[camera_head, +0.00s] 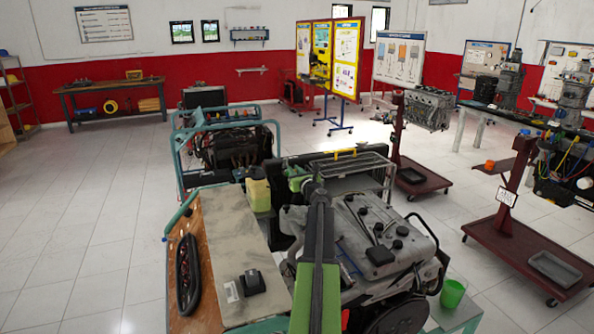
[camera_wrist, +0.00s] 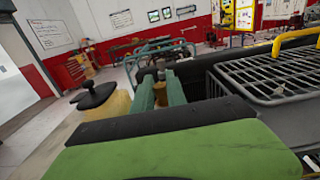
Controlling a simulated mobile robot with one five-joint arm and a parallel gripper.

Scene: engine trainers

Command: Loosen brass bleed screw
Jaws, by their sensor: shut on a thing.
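My gripper (camera_wrist: 160,82) shows in the wrist view as two teal fingers beyond its green body. They are closed about a small tan-brown piece between them, at the place of the brass bleed screw; its shape and threads are too small to make out. In the head view my gripper (camera_head: 298,178) is at the far end of my green arm, over the back of the engine trainer (camera_head: 375,235), beside the yellow reservoir (camera_head: 258,192). The screw is hidden in the head view by the gripper and arm.
The dark-capped reservoir (camera_wrist: 102,100) stands close left of my fingers in the wrist view. A wire rack (camera_wrist: 275,75) lies close on the right. A green cup (camera_head: 452,293) stands front right. Floor at left is clear.

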